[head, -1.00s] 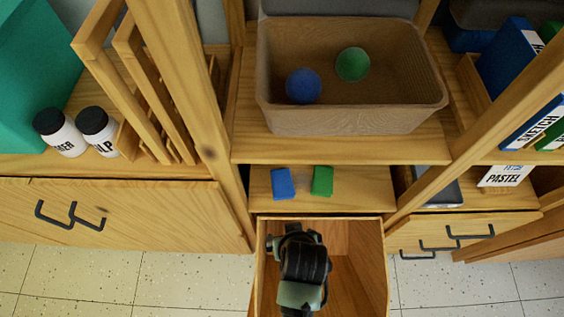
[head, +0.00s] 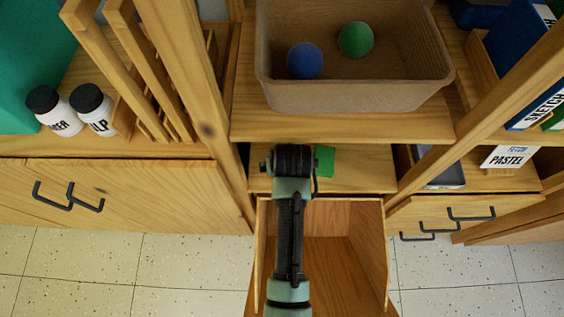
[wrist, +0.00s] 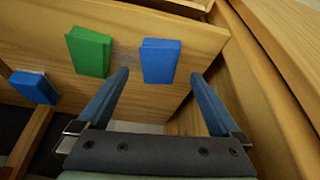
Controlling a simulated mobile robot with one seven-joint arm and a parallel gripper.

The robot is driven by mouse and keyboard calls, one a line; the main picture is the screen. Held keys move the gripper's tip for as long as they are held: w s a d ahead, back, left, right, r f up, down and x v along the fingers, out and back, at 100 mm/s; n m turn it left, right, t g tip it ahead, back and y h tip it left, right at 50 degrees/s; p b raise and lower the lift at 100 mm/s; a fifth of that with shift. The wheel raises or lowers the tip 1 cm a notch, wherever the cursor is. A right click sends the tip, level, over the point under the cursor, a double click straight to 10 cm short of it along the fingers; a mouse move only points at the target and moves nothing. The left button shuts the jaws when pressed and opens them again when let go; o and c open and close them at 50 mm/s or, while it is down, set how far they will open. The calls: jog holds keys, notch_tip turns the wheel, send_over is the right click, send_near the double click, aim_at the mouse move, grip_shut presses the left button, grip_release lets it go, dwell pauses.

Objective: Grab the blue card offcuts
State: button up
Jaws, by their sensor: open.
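A small blue block (wrist: 161,61), which looks like the blue card offcuts, lies on the low wooden shelf in the wrist view. A green block (wrist: 90,50) lies beside it, apart from it. My gripper (wrist: 160,75) is open and empty, with its two fingers on either side of the line to the blue block. I cannot tell whether the fingertips reach around it. In the head view, my arm hides the blue block, while the green block (head: 325,161) shows just right of my wrist.
An open, empty-looking drawer (head: 362,262) lies below my arm. A brown bin (head: 355,92) with a blue ball (head: 305,61) and a green ball (head: 356,40) stands on the shelf above. A wooden upright (head: 195,110) stands left. Another blue piece (wrist: 33,87) shows in the wrist view.

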jog(key=b+x, duration=0.1)
jog(key=x, duration=0.4)
jog(key=c, duration=1.4)
jog(key=shift+o, duration=0.2)
